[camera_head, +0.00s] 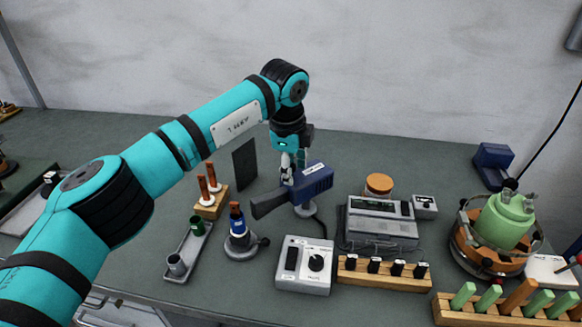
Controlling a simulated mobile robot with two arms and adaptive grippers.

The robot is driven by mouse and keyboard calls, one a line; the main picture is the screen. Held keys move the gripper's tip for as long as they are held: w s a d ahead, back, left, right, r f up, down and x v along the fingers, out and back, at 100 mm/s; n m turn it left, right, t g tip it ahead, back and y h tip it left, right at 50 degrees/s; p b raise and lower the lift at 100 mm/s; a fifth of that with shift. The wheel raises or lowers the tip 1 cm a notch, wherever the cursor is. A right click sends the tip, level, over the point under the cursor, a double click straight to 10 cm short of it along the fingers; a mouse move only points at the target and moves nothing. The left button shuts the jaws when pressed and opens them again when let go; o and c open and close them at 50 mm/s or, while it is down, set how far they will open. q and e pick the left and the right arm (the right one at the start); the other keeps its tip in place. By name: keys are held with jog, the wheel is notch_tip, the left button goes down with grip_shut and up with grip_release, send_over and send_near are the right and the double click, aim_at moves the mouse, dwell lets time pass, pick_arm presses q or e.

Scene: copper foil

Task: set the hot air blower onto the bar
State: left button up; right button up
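The hot air blower (312,184) is blue with a darker part pointing to the lower left. It is up off the table near the middle of the camera_head view. My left gripper (289,170) comes down on it from above, and its fingers appear closed on it; the blower hides part of the fingertips. My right gripper is not in view.
A grey control box (304,265) stands in front, beside a wooden block with black pieces (384,273). A grey device (382,222) is to the right. A green vessel (504,218) stands far right.

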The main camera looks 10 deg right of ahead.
pick_arm(q)
jog(key=shift+a, duration=0.1)
jog(key=r, duration=0.4)
jog(key=s+r, duration=0.1)
jog(key=r, duration=0.2)
jog(key=s+a+r, duration=0.1)
jog(key=r, duration=0.3)
jog(key=shift+r, duration=0.35)
